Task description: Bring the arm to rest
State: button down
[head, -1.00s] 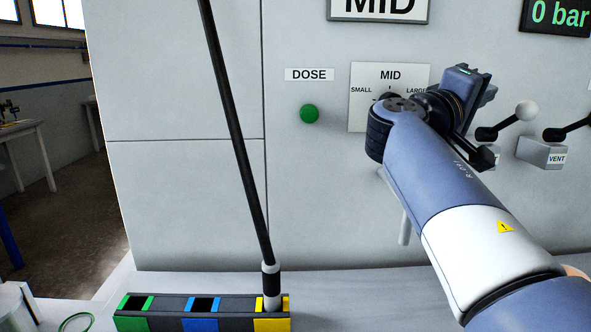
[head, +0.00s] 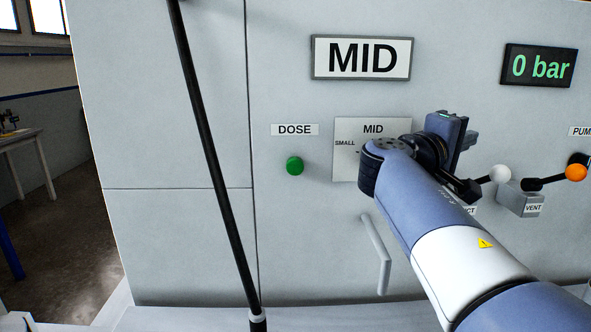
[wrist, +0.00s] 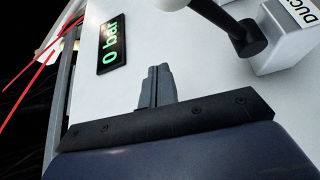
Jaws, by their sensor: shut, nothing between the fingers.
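My arm (head: 408,210) reaches up from the lower right in the head view and is bent at its upper end, in front of the pale machine panel (head: 180,245). In the wrist view my gripper (wrist: 157,68) has its two grey fingers together, with nothing between them. It points toward the panel, below the green "0 bar" display (wrist: 112,43) in that picture. Whether the fingertips touch the panel cannot be told. In the head view the fingers cannot be made out clearly. The arm hides part of the selector plate (head: 345,165) and a label beside it.
A white-knobbed lever (head: 500,173) and an orange-knobbed lever (head: 577,172) stick out close to my arm's right. A green button (head: 295,166), a vertical handle (head: 376,250) and a black slanting rod (head: 215,165) are to its left. The "MID" sign (head: 362,58) is above.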

jog(key=w+n+p, duration=0.1)
jog(key=p, duration=0.2)
jog(key=w+n+y+p, duration=0.1)
jog(key=p, duration=0.3)
jog(key=shift+r+g, duration=0.2)
jog(key=shift+g, duration=0.1)
jog(key=shift+w+f+p, duration=0.15)
jog(key=shift+f+p, duration=0.05)
jog(key=shift+p, duration=0.1)
jog(key=shift+a+r, duration=0.1)
